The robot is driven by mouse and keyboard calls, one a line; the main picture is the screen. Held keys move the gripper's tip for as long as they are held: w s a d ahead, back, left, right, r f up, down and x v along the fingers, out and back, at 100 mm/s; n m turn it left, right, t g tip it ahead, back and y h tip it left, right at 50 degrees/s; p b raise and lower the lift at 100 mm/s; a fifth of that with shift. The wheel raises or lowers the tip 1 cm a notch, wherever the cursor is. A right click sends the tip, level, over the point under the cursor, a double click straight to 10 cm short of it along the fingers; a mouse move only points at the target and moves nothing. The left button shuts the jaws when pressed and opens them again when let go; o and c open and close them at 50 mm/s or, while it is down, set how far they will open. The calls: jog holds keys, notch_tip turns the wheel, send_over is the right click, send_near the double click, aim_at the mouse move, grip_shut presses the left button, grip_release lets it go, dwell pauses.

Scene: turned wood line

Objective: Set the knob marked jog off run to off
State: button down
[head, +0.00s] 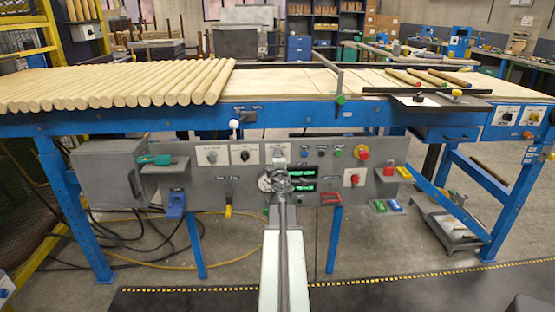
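A grey control panel (232,190) hangs below the front of the blue bench. It carries a row of small plates with knobs: a white one (212,156), a dark-faced one (245,155) and another white one (278,151). Their lettering is too small to read, so I cannot tell which is marked jog off run or where it points. My gripper (279,180) is in front of the panel, just below the third plate, and my arm reaches up to it from the bottom. Its fingers blend with the panel's round fitting, so I cannot tell whether they are open or touch anything.
Near my gripper are green displays (301,172), a red knob (362,154) and a red switch (354,178). A green-handled tool (155,160) lies on a left shelf. More knobs (507,115) sit at the bench's right. Wooden rods (130,85) cover the bench's left.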

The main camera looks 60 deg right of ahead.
jog(key=shift+a, duration=0.1)
dwell(0.4)
jog(key=c, duration=1)
grip_release()
